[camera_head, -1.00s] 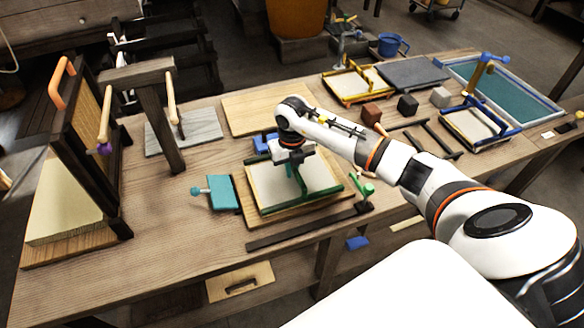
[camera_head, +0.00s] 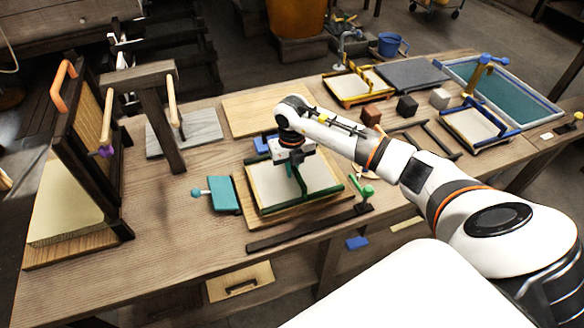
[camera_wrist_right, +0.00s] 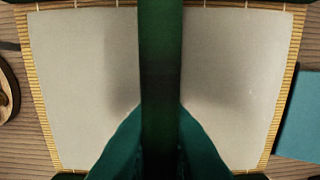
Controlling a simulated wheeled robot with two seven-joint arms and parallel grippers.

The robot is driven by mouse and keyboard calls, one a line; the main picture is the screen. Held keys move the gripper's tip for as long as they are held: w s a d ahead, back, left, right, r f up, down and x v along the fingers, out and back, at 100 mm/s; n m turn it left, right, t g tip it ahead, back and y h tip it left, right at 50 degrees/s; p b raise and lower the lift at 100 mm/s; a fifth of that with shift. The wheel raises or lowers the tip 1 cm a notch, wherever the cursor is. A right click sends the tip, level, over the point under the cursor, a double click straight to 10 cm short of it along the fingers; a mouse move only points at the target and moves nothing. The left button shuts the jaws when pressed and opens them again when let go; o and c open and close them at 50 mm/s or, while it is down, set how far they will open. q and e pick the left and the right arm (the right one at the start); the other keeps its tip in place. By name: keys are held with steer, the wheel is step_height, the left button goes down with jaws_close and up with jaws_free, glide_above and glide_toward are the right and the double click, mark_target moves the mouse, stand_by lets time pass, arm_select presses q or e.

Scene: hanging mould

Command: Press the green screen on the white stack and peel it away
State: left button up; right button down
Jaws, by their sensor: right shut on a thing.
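The green screen (camera_head: 334,188) lies flat over a pale sheet on a wooden board at mid-table in the head view. My right gripper (camera_head: 296,170) is above its middle, shut on its green bar handle. In the right wrist view, the green handle bar (camera_wrist_right: 161,60) runs down the centre, over the pale sheet (camera_wrist_right: 75,75) with a bamboo-like edge. A white, cream-coloured stack (camera_head: 62,205) sits on a wooden board at the far left, partly behind a dark hanging frame. My left gripper is not visible.
A teal block (camera_head: 223,195) lies left of the green screen, and a dark bar (camera_head: 300,230) lies in front. A wooden post stand (camera_head: 160,115) rises between the stack and the screen. Yellow-framed (camera_head: 357,84) and blue-framed (camera_head: 478,122) screens lie to the right.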

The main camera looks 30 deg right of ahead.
steer(key=shift+r+p, duration=0.4)
steer(key=shift+r, duration=0.3)
steer(key=shift+r+p, duration=2.45)
steer(key=shift+r, duration=1.05)
